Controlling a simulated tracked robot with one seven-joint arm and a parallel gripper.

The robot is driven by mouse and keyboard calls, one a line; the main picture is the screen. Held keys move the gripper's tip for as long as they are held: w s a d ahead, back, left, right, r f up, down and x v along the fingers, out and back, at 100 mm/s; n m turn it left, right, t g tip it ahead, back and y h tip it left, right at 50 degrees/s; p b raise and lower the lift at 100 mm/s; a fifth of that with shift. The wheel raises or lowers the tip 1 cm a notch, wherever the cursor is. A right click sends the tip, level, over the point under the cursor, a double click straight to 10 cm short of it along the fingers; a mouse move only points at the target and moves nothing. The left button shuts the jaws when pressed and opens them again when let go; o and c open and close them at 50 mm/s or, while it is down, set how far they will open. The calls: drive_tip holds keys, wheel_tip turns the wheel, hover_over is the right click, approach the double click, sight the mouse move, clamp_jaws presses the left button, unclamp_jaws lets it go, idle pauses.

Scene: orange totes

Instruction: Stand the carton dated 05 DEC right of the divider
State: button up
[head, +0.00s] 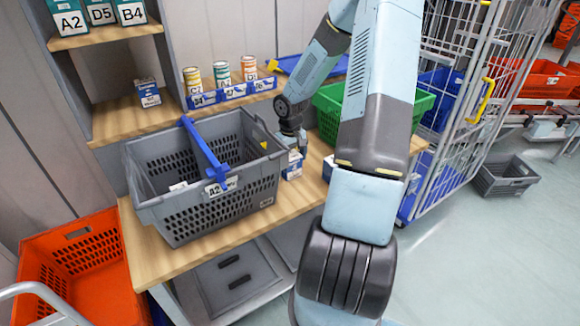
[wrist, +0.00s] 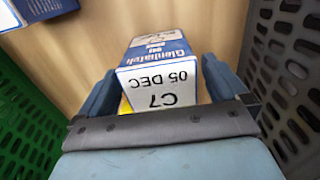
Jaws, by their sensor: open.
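The white and blue carton (wrist: 158,85) lies between my gripper's two fingers in the wrist view, its label reading C7 and 05 DEC upside down. In the head view this small carton (head: 292,167) is on the wooden bench, just right of the grey basket. My gripper (wrist: 158,68) is open, with one finger on each side of the carton; I cannot tell whether they touch it. In the head view my gripper (head: 296,146) is over the carton and partly covers it.
The grey basket (head: 225,215) with a blue bar (head: 205,150) stands left of the carton. A green crate (head: 424,108) stands to the right, partly behind my arm. Another carton (wrist: 42,8) shows at the wrist view's top left. A shelf carton (head: 148,93) and several cans stand behind.

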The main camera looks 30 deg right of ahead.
drive_tip(key=shift+f, duration=1)
drive_tip(key=shift+c, duration=0.5)
drive_tip(key=c, duration=1.2)
